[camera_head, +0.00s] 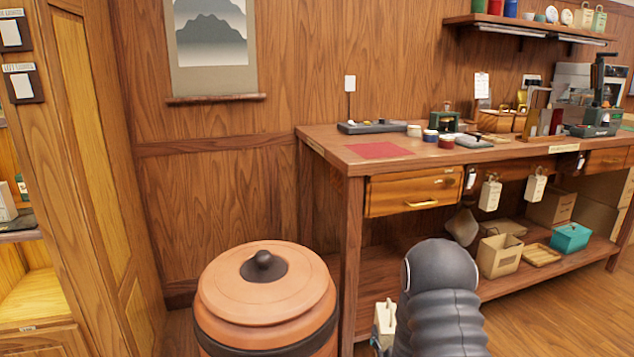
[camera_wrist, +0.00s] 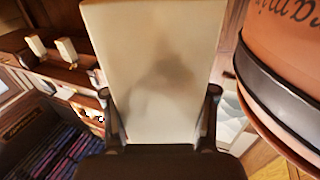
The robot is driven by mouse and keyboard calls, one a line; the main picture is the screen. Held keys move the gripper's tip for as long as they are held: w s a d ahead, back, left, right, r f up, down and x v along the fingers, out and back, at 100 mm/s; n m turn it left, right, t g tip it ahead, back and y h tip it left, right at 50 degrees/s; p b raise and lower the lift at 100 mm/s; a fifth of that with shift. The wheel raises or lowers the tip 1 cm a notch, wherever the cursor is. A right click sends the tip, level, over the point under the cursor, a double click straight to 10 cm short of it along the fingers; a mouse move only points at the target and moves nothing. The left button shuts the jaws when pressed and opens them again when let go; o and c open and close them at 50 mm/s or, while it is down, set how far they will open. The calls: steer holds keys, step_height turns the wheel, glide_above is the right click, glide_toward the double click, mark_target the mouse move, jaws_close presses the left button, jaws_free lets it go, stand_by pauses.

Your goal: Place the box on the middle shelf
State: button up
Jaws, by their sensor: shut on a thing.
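A cream box (camera_wrist: 155,60) fills the middle of the wrist view, upright, with a dark soft shadow on its face. My gripper (camera_wrist: 158,95) is shut on it, one dark finger at each side. In the head view a small pale part of the box (camera_head: 384,318) shows low down beside my dark arm, which hides the rest and the gripper. A wooden cabinet with open shelves (camera_head: 30,300) stands at the left edge of the head view, only partly in frame. Which of its shelves is the middle one cannot be told.
A lidded terracotta jar (camera_head: 265,300) stands between cabinet and workbench, and close on the right in the wrist view (camera_wrist: 275,90). The workbench (camera_head: 345,150) has tools on top and boxes on its low shelf (camera_head: 375,280). Floor (camera_head: 540,320) is bare at lower right.

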steer(key=shift+y, duration=0.3)
steer(key=a+f, duration=0.1)
steer(key=s+a+f, duration=0.1)
steer(key=f, duration=0.1)
steer(key=shift+a+f, duration=0.25)
steer(key=shift+f, duration=0.05)
steer(key=shift+a+n, duration=0.3)
